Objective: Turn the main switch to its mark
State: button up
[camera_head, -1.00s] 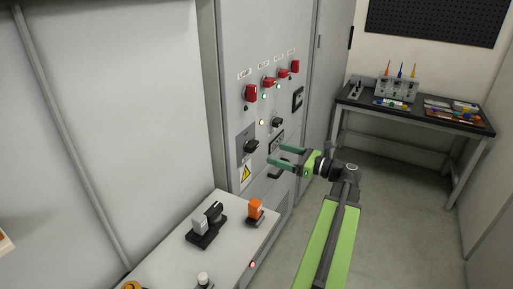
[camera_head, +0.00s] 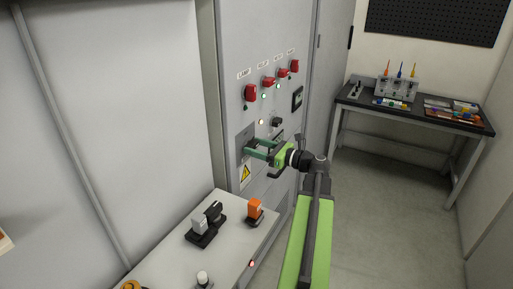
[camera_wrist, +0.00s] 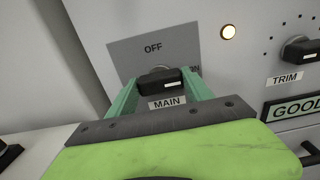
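The main switch (camera_wrist: 160,84) is a black knob with a white line on its right half, lying roughly level in the wrist view. It sits on a grey plate (camera_wrist: 125,52) reading OFF above, with a partly hidden ON at right and a MAIN label (camera_wrist: 167,103) below. My gripper (camera_wrist: 160,77) has its green fingers apart, one on each side of the knob. I cannot tell whether they touch it. In the head view my gripper (camera_head: 250,149) is at the cabinet front and largely hides the switch.
The cabinet (camera_head: 235,70) carries several red switches (camera_head: 250,91) above and a TRIM knob (camera_wrist: 300,49) to the right. A lit lamp (camera_wrist: 228,32) is above right of the main switch. A grey bench (camera_head: 165,258) with loose parts stands below left. A workbench (camera_head: 412,114) stands far right.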

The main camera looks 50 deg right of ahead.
jog(key=c, duration=0.8)
jog(key=shift+n, duration=0.4)
jog(key=n, duration=0.4)
jog(key=shift+a, duration=0.1)
jog(key=n, duration=0.4)
jog(key=shift+f+n, duration=0.1)
jog(key=shift+n, duration=0.2)
jog(key=n, duration=0.4)
jog(key=shift+s+f+n, duration=0.1)
jog(key=shift+n, duration=2)
